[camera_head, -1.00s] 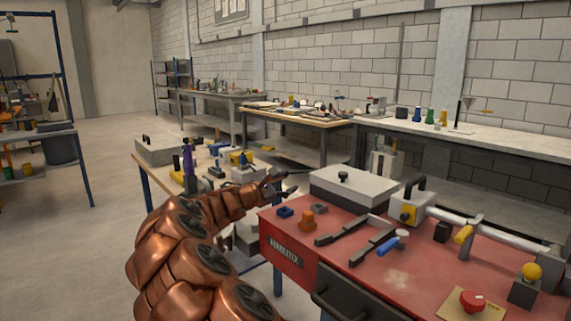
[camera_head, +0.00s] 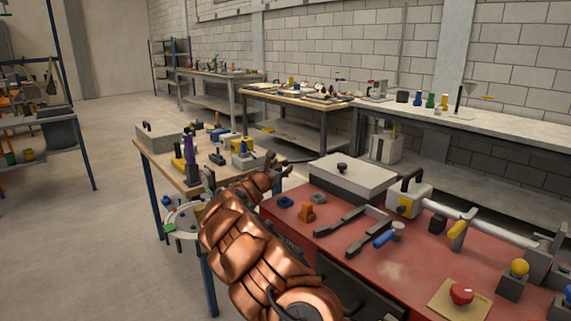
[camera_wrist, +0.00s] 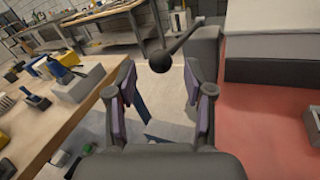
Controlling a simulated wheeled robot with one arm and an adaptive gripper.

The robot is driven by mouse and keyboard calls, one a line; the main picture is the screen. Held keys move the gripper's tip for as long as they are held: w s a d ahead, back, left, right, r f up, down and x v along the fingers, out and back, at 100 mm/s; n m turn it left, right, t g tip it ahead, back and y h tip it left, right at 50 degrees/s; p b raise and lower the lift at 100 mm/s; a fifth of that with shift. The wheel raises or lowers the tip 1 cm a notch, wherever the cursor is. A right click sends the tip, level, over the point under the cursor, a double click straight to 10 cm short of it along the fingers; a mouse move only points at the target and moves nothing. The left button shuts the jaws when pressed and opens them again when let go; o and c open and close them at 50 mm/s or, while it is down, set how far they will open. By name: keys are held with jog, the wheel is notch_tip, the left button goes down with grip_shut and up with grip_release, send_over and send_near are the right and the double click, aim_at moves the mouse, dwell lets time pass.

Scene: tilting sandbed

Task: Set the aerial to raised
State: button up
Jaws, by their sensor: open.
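In the wrist view a dark rod with a black ball end (camera_wrist: 160,61) slants down left from a grey block (camera_wrist: 204,52); it may be the aerial, but no label shows. The ball appears between the fingertips of my gripper (camera_wrist: 159,78), apart from both purple-padded fingers; its depth is unclear. My gripper is open and empty. In the head view my gripper (camera_head: 271,165) is beyond the left end of the red bench (camera_head: 400,270), near the grey lidded box (camera_head: 352,180). A thin dark rod shows beside the fingers there, its end partly hidden.
A wooden table (camera_head: 160,160) with several small devices stands close on the left. The red bench carries dark rails (camera_head: 352,222), a blue-handled part (camera_head: 386,238), a white tube (camera_head: 480,221) and a red knob (camera_head: 461,293). Open floor lies at left.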

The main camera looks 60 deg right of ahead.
aim_at(284, 164)
jog(key=shift+w+d+r, duration=0.1)
jog(key=shift+w+d, duration=0.05)
jog(key=shift+d, duration=1.6)
grip_shut()
